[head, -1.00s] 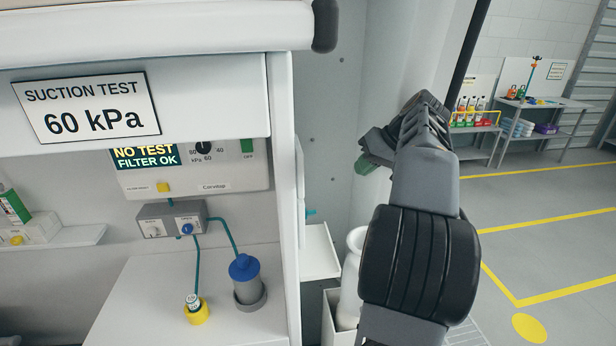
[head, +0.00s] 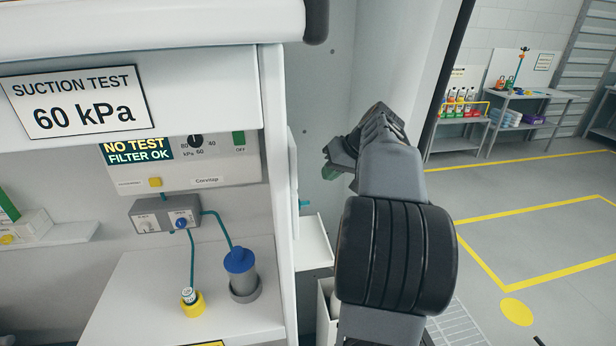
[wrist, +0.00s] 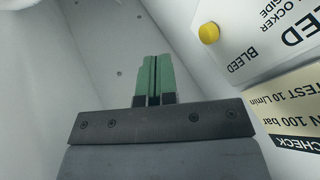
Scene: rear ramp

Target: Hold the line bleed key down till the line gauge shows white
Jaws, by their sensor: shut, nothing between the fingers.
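In the wrist view a round yellow key (wrist: 209,33) stands on a white panel (wrist: 262,40) beside the word BLEED. My gripper (wrist: 153,62) has green fingers, pressed together with nothing between them. They point past the panel toward a grey wall, left of the yellow key and apart from it in the picture. In the head view my gripper (head: 331,171) is beside the right edge of the white cabinet, its tips partly hidden by my own wrist. The bleed panel is hidden in the head view. I see no line gauge in either view.
A suction unit (head: 228,174) with a smaller yellow button (head: 155,182) is left of my arm. Below it are a blue-capped jar (head: 241,270) and a yellow-based vial (head: 190,300). A pale label (wrist: 290,110) is below the bleed panel. Open floor lies right.

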